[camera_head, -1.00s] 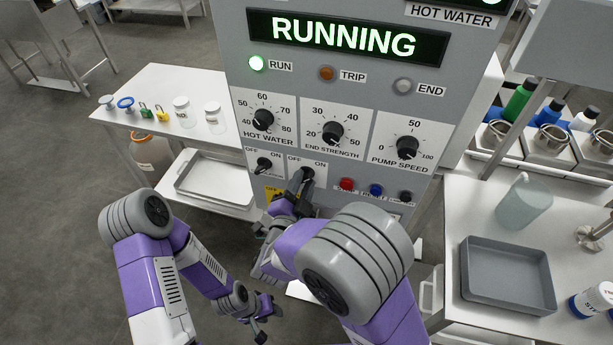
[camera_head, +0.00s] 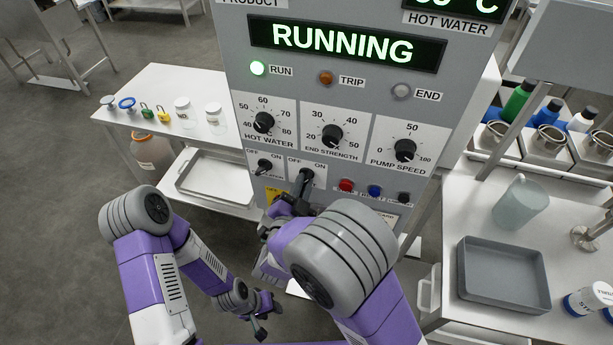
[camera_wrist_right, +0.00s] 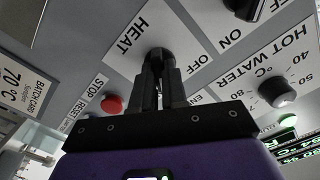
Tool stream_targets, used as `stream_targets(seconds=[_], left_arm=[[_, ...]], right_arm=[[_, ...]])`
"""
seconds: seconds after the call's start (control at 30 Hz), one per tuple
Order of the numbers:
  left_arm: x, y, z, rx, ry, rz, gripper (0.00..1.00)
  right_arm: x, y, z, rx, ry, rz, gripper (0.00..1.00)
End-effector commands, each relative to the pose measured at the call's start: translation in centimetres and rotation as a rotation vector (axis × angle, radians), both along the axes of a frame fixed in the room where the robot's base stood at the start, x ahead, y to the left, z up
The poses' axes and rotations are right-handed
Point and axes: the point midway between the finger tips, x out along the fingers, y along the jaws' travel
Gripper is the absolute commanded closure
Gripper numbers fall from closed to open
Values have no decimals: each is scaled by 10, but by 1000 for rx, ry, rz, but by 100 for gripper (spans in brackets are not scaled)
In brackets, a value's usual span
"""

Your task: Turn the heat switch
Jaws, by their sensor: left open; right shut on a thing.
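The heat switch (camera_head: 306,174) is a black rotary knob under OFF and ON marks on the grey panel's lower part. In the right wrist view, the switch (camera_wrist_right: 158,58) sits beside the printed word HEAT. My right gripper (camera_head: 301,191) is at the switch, and its two dark fingers (camera_wrist_right: 159,88) are shut on it from both sides. The fingers hide part of the knob, so its exact angle is hard to tell. My left gripper (camera_head: 262,322) is open and empty, low in front of the panel.
A second OFF/ON switch (camera_head: 264,165) is just left. A red button (camera_head: 346,185) and blue button (camera_head: 375,190) are to the right. Three dials are above; the display (camera_head: 345,44) reads RUNNING, with the green RUN lamp (camera_head: 257,68) lit. Tables flank the panel.

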Motion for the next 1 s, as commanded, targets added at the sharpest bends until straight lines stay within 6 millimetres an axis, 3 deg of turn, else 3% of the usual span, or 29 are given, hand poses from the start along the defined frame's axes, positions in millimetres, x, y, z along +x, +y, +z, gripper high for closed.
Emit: stream_targets(seconds=[0.23,0.57,0.8,1.0], left_arm=[[0,0,16,0,0,0,57],[0,0,16,0,0,0,57],[0,0,32,0,0,0,57],[0,0,33,0,0,0,57]], right_arm=[[0,0,2,-136,45,1,100],[0,0,0,-172,57,1,100],[-1,0,2,-308,102,1,100],[0,0,-1,-344,113,1,100]])
